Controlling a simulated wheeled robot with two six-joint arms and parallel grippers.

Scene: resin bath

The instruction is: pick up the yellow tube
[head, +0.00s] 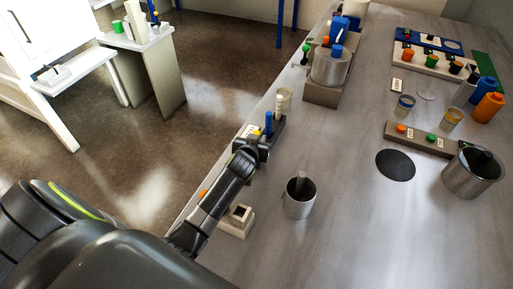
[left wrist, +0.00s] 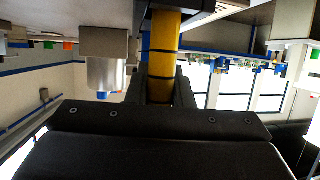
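The yellow tube (left wrist: 165,45) stands between the two fingers of my left gripper (left wrist: 163,92) in the left wrist view. It fills the gap between them, with dark bands across it. I cannot tell whether the fingers press on it. In the head view my left gripper (head: 254,146) is at a small dark rack (head: 277,131) near the table's left edge, and it hides most of the yellow tube. A blue tube (head: 268,123) stands beside it in the rack. My right gripper is out of view.
A metal pot (head: 330,68) on a base is beyond the rack. The table's middle is clear, with a black disc (head: 395,165) further right.

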